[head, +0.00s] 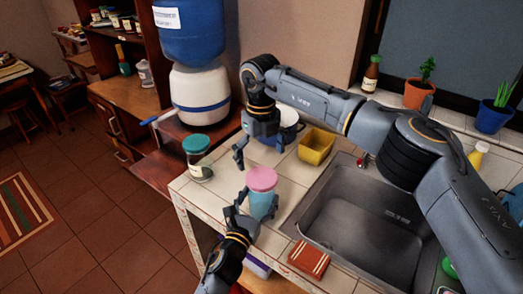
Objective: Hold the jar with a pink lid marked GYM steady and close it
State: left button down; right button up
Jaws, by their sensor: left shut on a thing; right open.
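The jar (261,206) with a pink lid (262,179) stands upright on the tiled counter, left of the sink. Its body is light blue; no marking on it is readable from here. The lid sits on top of the jar; I cannot tell whether it is fastened. My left gripper (250,209) is shut on the jar's body from the lower left. My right gripper (251,152) is open and empty, above and a little left of the pink lid, apart from it.
A jar with a teal lid (198,158) stands at the counter's left edge. A white pot (290,127) and a yellow container (316,147) are behind. The metal sink (354,221) lies to the right. A folded red striped cloth (309,258) lies at the front.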

aim_at(262, 177)
jog(key=n, duration=0.2)
jog(key=r+n, duration=0.1)
jog(key=n, duration=0.3)
jog(key=r+n, duration=0.1)
jog(key=n, duration=0.2)
jog(key=shift+w+d, duration=0.1)
pick_arm(q)
jog(key=shift+f, duration=0.1)
pick_arm(e)
jog(key=shift+f, duration=4)
jog(key=shift+c, duration=0.2)
